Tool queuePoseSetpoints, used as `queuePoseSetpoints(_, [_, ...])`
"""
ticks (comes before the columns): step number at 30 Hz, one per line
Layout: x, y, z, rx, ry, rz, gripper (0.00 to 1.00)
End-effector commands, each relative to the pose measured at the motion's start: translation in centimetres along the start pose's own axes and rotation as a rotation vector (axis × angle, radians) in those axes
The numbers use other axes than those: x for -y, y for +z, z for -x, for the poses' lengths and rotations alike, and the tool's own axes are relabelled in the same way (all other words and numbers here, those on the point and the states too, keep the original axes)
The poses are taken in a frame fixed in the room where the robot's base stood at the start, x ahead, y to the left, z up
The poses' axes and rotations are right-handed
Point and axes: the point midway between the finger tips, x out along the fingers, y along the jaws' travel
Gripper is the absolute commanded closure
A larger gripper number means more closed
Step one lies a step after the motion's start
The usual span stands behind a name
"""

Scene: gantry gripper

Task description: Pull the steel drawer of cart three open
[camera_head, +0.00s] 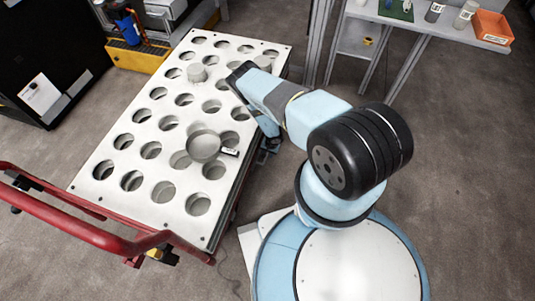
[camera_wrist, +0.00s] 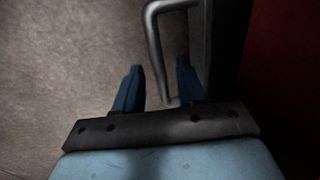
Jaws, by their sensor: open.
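A cart (camera_head: 120,115) with a white top full of round holes stands at the left of the head view. No cart number is readable. In the wrist view a grey metal bar handle (camera_wrist: 153,38) stands out from a dark upright face (camera_wrist: 232,40). My gripper (camera_wrist: 159,68) is open, with its two blue fingers either side of the handle's long bar, apart from each other. I cannot tell whether either finger touches the bar. In the head view my gripper (camera_head: 268,143) is low beside the cart's right side, partly hidden by my arm. The drawer front is hidden there.
A round metal piece (camera_head: 203,146) and smaller grey cylinders sit on the cart top. A red rail (camera_head: 75,232) runs along its near end. A workbench (camera_head: 430,25) with an orange bin (camera_head: 491,27) stands at upper right. Carpet to the right is clear.

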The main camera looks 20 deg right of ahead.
Motion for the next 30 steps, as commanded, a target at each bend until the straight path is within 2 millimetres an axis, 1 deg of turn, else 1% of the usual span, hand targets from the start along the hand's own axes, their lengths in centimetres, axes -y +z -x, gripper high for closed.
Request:
queuePoseSetpoints(2, [0.01, 0.00, 0.01, 0.000, 0.000, 0.000, 0.61])
queuePoseSetpoints(14, [0.05, 0.02, 0.02, 0.000, 0.000, 0.001, 0.99])
queuePoseSetpoints(30, [0.13, 0.06, 0.01, 0.000, 0.000, 0.003, 1.00])
